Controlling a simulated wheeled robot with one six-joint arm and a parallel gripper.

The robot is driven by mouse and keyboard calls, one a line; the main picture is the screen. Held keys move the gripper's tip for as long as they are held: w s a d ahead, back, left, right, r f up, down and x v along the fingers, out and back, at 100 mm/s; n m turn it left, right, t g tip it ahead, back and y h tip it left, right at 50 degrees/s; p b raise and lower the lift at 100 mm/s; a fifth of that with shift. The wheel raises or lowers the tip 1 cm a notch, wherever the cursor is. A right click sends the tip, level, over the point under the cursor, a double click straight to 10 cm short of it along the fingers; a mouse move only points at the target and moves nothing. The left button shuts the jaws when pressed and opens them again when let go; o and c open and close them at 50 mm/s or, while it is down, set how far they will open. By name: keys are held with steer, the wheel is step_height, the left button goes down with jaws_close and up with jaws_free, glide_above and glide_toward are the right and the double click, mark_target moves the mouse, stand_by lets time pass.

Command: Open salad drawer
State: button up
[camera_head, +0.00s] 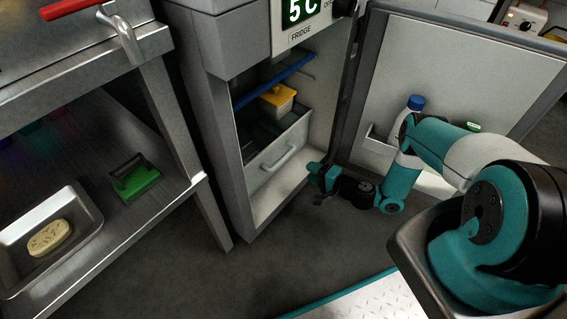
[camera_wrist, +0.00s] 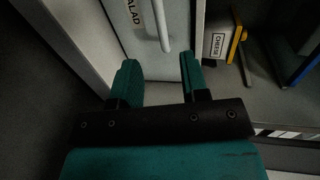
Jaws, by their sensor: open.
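The salad drawer (camera_head: 270,171) is a light grey box low inside the fridge, with a pale bar handle (camera_head: 283,158) across its front. In the wrist view, the drawer front (camera_wrist: 128,32) shows part of a label reading "ALAD", and the white handle (camera_wrist: 160,22) lies beyond my fingertips. My gripper (camera_head: 316,182) is low in front of the fridge opening, to the right of the drawer. In the wrist view, my gripper (camera_wrist: 159,72) is open and empty, its two teal fingers apart. The handle is not between them.
The fridge door (camera_head: 450,75) stands open at the right, with a blue-capped bottle (camera_head: 415,103) in its shelf. A blue shelf bar (camera_head: 275,80) and a yellow-lidded box (camera_head: 278,97) sit above the drawer. A steel bench (camera_head: 150,225) stands left. The floor before the fridge is clear.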

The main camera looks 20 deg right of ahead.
mark_target(285, 159)
steer(key=shift+b+x, duration=6.55)
steer(key=shift+b, duration=1.15)
jaws_close()
